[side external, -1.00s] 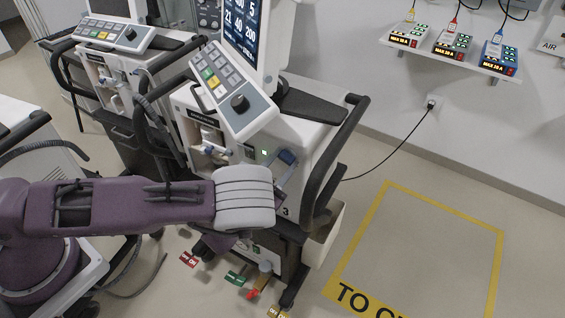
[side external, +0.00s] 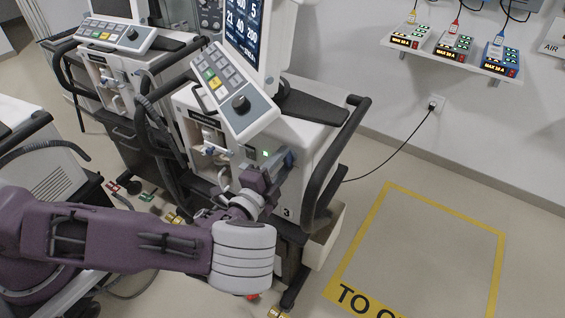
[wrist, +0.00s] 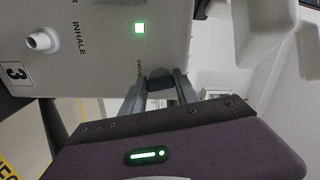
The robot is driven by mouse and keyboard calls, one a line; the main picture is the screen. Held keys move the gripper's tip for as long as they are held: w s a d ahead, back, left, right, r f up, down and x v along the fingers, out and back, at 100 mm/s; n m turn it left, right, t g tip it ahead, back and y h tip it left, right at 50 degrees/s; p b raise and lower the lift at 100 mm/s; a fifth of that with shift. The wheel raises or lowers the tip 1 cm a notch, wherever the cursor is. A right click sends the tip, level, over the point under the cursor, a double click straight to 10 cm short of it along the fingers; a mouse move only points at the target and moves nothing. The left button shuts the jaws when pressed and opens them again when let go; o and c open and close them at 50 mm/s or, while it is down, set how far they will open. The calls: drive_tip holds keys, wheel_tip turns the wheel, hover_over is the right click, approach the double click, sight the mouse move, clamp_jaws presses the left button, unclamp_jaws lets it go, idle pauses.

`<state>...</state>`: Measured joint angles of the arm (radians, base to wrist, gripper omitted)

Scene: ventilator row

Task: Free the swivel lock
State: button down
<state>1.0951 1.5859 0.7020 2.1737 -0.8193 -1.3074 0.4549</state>
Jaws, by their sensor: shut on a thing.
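The swivel lock appears as a dark grey-blue piece (wrist: 160,84) on the side of the ventilator marked 3, beside small print that seems to begin "SWIV". In the side view its blue-grey end (side external: 290,158) shows right of the green light. My gripper (wrist: 160,88) is shut on this piece, with one finger on each side of it. In the side view my gripper (side external: 278,166) reaches up to the ventilator's side from the lower left. The fingers partly hide the lock, and I cannot tell its turn position.
The ventilator's keypad (side external: 233,88) and dark handle rail (side external: 345,140) stand close by. An INHALE port (wrist: 42,41) and green light (wrist: 140,28) are near the gripper. Another ventilator (side external: 110,75) stands left. The yellow-marked floor (side external: 420,250) at right is clear.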

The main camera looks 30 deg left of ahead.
drive_tip(key=shift+m, duration=1.2)
drive_tip(key=shift+a+m, duration=0.1)
drive_tip(key=shift+m, duration=0.2)
drive_tip(key=c, duration=0.9)
unclamp_jaws()
drive_tip(key=s, duration=0.7)
drive_tip(key=shift+s+d, duration=0.1)
drive_tip(key=shift+d, duration=0.2)
